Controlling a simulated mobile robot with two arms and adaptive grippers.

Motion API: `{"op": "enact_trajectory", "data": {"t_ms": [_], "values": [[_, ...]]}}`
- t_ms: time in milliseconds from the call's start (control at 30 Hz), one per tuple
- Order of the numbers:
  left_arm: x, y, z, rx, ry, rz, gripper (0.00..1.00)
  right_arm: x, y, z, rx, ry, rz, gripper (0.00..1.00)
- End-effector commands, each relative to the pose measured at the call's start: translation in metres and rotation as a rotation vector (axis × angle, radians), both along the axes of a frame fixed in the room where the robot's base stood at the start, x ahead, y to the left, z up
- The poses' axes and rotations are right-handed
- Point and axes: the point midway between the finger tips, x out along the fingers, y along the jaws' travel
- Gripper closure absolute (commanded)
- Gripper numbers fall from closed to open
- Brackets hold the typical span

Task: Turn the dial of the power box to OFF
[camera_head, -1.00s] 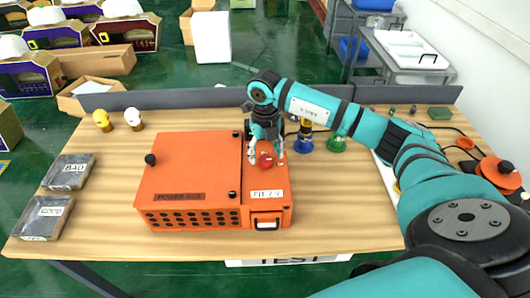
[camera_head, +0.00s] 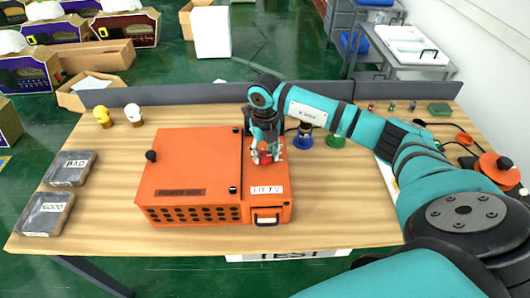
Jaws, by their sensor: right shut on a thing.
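The orange power box (camera_head: 185,170) stands on the wooden table (camera_head: 340,215), with a "POWER BOX" label and a "FIT 7 V" style label that is hard to read. The red dial (camera_head: 264,158) is on top of its right part, mostly covered by my right gripper (camera_head: 266,157). My right gripper points down from above and is shut on the dial, one finger on each side. The dial's exact angle cannot be told at this size. My left gripper is not in view.
Dark blocks marked BAD (camera_head: 70,168) and GOOD (camera_head: 46,213) lie at the left. Two bulbs (camera_head: 133,116) stand at the back left. A blue holder (camera_head: 304,137) and a green holder (camera_head: 335,140) stand behind the box's right side. The table's front right is clear.

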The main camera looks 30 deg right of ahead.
Motion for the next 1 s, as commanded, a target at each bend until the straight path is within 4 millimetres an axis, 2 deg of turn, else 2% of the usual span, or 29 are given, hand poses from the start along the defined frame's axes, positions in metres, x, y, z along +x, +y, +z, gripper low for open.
{"op": "enact_trajectory", "data": {"t_ms": [367, 1000], "values": [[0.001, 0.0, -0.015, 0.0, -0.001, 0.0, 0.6, 0.0, -0.001, -0.002, -0.002, -0.001, 0.093, 0.93], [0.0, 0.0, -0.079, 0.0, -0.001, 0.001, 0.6, 0.001, -0.001, -0.004, -0.002, -0.004, 0.659, 0.93]]}}
